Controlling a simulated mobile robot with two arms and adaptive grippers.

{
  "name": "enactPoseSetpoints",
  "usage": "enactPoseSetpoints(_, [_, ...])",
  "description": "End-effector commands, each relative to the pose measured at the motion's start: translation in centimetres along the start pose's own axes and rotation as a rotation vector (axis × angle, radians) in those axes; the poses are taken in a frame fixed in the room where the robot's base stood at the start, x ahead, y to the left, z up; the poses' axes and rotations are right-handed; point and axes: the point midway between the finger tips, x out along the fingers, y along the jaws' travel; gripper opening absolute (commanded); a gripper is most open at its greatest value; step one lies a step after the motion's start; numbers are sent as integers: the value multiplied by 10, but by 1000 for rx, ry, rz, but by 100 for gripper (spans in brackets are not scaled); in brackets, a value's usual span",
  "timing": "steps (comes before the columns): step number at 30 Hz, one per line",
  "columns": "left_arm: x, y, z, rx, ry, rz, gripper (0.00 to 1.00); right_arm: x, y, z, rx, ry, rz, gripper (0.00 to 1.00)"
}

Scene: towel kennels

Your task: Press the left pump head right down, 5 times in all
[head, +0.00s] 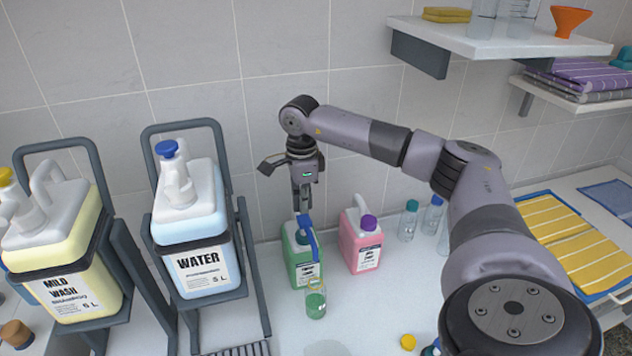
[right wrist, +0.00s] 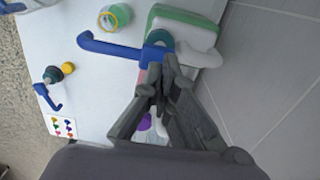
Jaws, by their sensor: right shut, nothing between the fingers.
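A green jug (head: 301,262) stands on the counter near the wall with a blue pump head (head: 305,228) on top, its spout pointing toward the front. In the right wrist view the blue pump head (right wrist: 112,48) and the green jug (right wrist: 190,30) lie just beyond the fingertips. My right gripper (head: 302,205) is shut and empty, pointing down directly over the pump head. In the right wrist view its fingertips (right wrist: 158,72) overlap the pump's top; I cannot tell whether they touch. A clear cup with green liquid (head: 316,304) stands below the spout. My left gripper is out of view.
A pink jug (head: 362,245) with a purple cap stands right of the green one, with small bottles (head: 408,220) beyond. Large WATER (head: 190,230) and MILD WASH (head: 72,270) canisters in racks stand left. Another blue pump (right wrist: 48,95) lies near the counter's front edge.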

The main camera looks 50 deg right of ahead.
Motion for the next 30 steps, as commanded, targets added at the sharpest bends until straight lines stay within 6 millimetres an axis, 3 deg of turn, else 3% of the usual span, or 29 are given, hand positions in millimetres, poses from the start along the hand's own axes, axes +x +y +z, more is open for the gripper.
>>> enactPoseSetpoints(5, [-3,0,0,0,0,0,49,-4,0,0,0,0,0,0])
enactPoseSetpoints(21, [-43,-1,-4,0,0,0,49,-57,0,0,0,0,0,0])
enactPoseSetpoints(30, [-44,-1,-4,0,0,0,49,-60,0,0,0,0,0,0])
